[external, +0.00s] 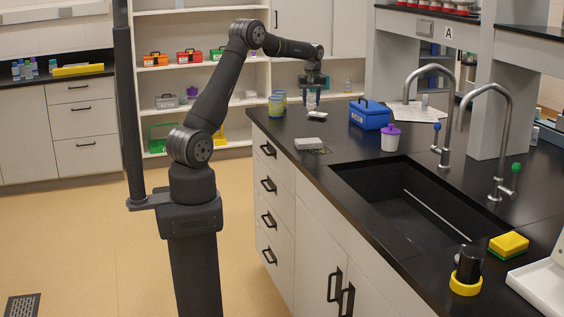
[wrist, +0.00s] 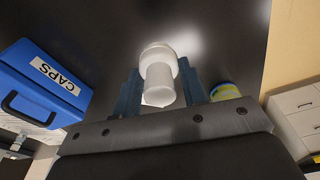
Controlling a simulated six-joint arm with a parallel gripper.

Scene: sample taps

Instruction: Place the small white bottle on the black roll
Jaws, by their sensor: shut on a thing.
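The small white bottle (wrist: 158,72) is between the two blue-grey fingers of my gripper (wrist: 160,80) in the wrist view, with a wider round end and a narrower end. My gripper (external: 312,97) is shut on it. In the external view it is above the far left part of the black counter, and the bottle is too small there to make out clearly. No plain black roll is certain.
The sink (external: 405,205) and two tall taps are to the right. A yellow sponge (external: 508,243) lies near the black cylinder.

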